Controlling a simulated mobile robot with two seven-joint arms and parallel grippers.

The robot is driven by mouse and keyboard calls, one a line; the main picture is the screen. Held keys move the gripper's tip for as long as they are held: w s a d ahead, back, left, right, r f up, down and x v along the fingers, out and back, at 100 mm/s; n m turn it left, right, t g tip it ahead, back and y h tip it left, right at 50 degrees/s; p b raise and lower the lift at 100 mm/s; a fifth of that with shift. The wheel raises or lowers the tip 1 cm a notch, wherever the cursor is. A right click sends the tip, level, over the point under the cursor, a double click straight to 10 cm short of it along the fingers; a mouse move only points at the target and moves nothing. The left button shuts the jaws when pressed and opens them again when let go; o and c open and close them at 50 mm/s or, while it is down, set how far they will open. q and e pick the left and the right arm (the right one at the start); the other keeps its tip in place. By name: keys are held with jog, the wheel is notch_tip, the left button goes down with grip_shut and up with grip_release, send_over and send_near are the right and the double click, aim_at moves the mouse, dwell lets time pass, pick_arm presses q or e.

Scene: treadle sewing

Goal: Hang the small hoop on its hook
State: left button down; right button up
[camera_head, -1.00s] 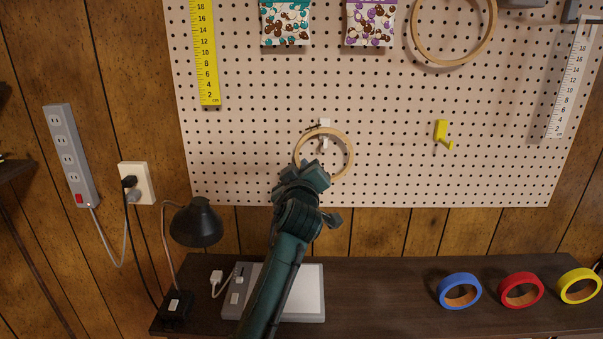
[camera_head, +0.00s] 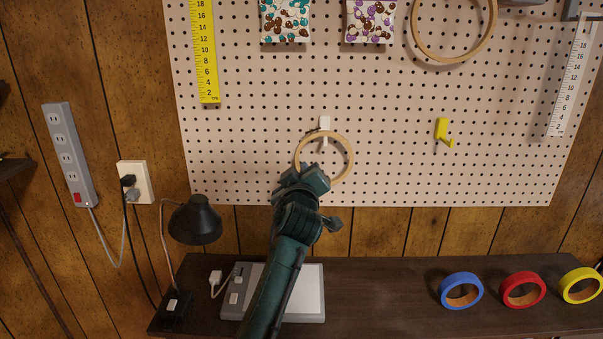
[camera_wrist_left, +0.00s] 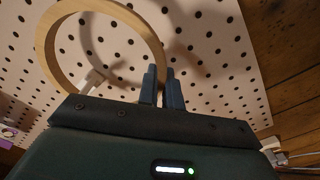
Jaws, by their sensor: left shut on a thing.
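The small wooden hoop (camera_head: 350,160) is upright in front of the pegboard, and it also shows in the left wrist view (camera_wrist_left: 46,50). My left gripper (camera_head: 313,178) is shut on its lower rim; its two fingers (camera_wrist_left: 161,86) are close together in the wrist view. A white hook (camera_head: 325,123) is on the board at the hoop's top. The hoop's top rim crosses the hook in the head view, and the hook shows through the ring in the wrist view (camera_wrist_left: 91,82). I cannot tell whether the rim rests on it. My right gripper is not in view.
A yellow hook (camera_head: 442,130) is to the right on the pegboard (camera_head: 390,170), below a larger hoop (camera_head: 455,60). A black lamp (camera_head: 196,221) stands left of my arm. Blue (camera_head: 443,292), red (camera_head: 505,291) and yellow (camera_head: 566,287) tape rolls are on the bench at right.

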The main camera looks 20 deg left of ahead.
pick_arm(q)
jog(key=shift+f, duration=0.25)
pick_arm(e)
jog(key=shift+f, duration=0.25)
pick_arm(q)
jog(key=c, duration=1.5)
grip_release()
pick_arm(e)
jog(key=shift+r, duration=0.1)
